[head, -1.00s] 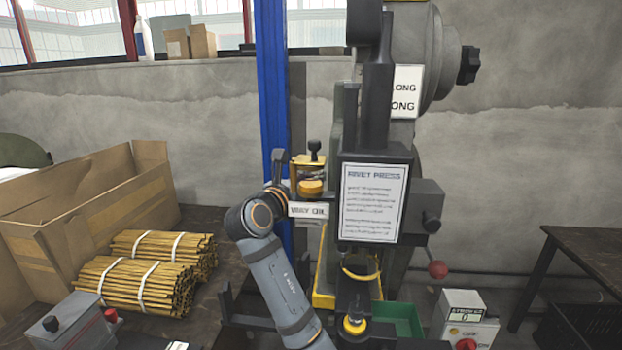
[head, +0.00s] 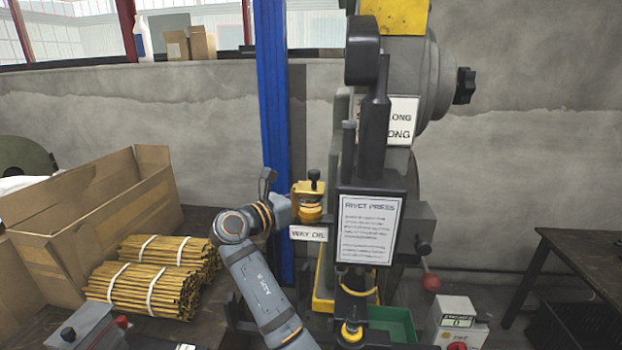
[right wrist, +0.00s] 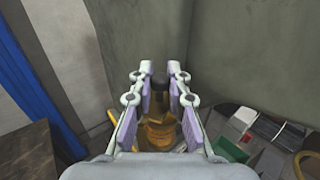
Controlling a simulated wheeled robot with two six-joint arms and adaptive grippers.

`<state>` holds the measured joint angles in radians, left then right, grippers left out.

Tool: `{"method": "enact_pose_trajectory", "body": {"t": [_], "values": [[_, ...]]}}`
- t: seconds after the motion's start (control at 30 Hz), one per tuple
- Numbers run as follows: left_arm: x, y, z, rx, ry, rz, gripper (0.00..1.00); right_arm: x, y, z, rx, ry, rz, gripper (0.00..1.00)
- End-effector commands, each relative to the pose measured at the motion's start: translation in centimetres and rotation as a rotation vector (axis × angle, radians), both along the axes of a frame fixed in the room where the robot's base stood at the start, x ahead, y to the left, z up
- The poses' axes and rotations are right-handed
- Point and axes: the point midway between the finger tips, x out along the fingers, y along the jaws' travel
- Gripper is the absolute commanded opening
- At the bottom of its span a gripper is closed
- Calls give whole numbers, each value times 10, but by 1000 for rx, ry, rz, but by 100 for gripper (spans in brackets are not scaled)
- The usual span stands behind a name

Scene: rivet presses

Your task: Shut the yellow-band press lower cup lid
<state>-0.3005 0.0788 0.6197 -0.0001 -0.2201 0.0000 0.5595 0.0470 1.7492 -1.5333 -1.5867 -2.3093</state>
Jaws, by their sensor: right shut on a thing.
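A yellow cup (head: 310,211) stands above a white "WAY OIL" label on the left side of the press. Its yellow lid (head: 305,188) has a black knob (head: 314,175) on top. A gap between lid and cup is hard to judge in the head view. My right gripper (right wrist: 158,82) reaches the cup from the left, its fingers closed on the dark knob of the lid, with the yellow cup body (right wrist: 158,132) below. In the head view its fingertips are mostly hidden. My left gripper is not in view.
The press's "RIVET PRESS" sign (head: 368,230) stands right of the cup, and a blue post (head: 271,90) behind it. A yellow-topped fitting (head: 352,331) and a green bin (head: 398,325) are lower. Rod bundles (head: 150,290) and a cardboard box (head: 95,205) lie left.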

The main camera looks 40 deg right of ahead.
Motion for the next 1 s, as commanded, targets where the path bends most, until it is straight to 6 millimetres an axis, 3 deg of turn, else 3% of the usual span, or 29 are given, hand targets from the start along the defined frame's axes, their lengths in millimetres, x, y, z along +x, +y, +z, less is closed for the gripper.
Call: {"method": "enact_pose_trajectory", "body": {"t": [0.03,0.1,0.3,0.63,1.0], "values": [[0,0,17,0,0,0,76,0,1,8,4,6,-40,0],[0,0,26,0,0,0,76,-2,2,7,2,6,-101,0],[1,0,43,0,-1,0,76,-6,6,4,1,1,-264,0],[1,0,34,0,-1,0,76,-10,10,-3,1,-1,-446,0],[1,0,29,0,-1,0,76,-11,12,-2,3,1,-509,0]]}}
